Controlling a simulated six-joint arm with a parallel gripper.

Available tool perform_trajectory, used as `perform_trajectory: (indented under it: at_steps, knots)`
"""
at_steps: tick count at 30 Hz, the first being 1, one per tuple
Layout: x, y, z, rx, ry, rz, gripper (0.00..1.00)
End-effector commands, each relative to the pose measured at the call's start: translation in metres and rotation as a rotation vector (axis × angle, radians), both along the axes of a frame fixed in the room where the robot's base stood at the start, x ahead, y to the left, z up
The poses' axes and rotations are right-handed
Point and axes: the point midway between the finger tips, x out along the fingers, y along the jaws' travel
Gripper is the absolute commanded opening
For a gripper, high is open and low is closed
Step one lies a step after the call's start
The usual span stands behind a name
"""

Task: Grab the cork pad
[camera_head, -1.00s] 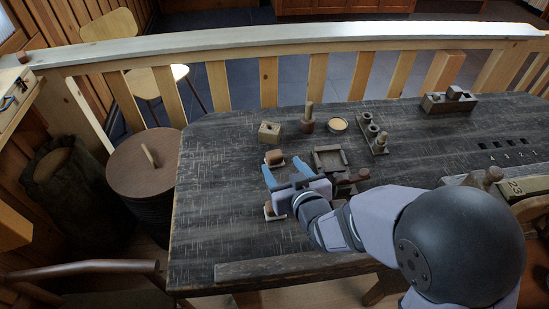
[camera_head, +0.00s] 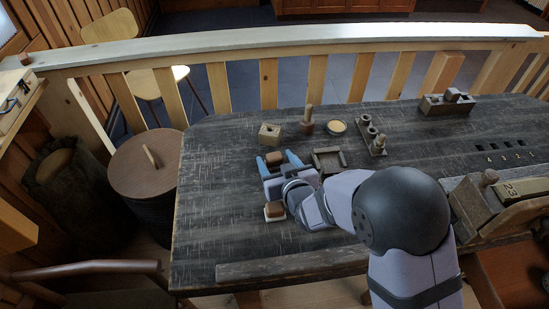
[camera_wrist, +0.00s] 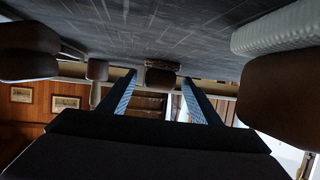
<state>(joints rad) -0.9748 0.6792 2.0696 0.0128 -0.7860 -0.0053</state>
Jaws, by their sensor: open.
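My gripper (camera_head: 278,161) is open over the left part of the dark table, its two blue fingers pointing away from the head camera. A small brown block (camera_head: 274,157) shows between the fingertips. In the wrist view a brown block (camera_wrist: 160,77) also shows between the fingers, with a gap on both sides. A round tan disc (camera_head: 337,126), cork-like in colour, lies in a dark rim beyond and right of the gripper. I cannot tell for sure which piece is the cork pad. A second brown block on a pale base (camera_head: 275,211) stands nearer, behind the fingers.
A square wooden tray (camera_head: 328,160) lies right of the gripper. A holed block (camera_head: 269,133), an upright spool (camera_head: 307,122) and a peg rack (camera_head: 373,138) stand beyond. The table's left side (camera_head: 215,190) is clear.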

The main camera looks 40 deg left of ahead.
Motion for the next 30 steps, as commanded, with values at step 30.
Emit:
perform_trajectory:
  at_steps: [30]
  knots:
    - [0.0058,0.0080,0.0025,0.002,-0.001,0.000,0.18]
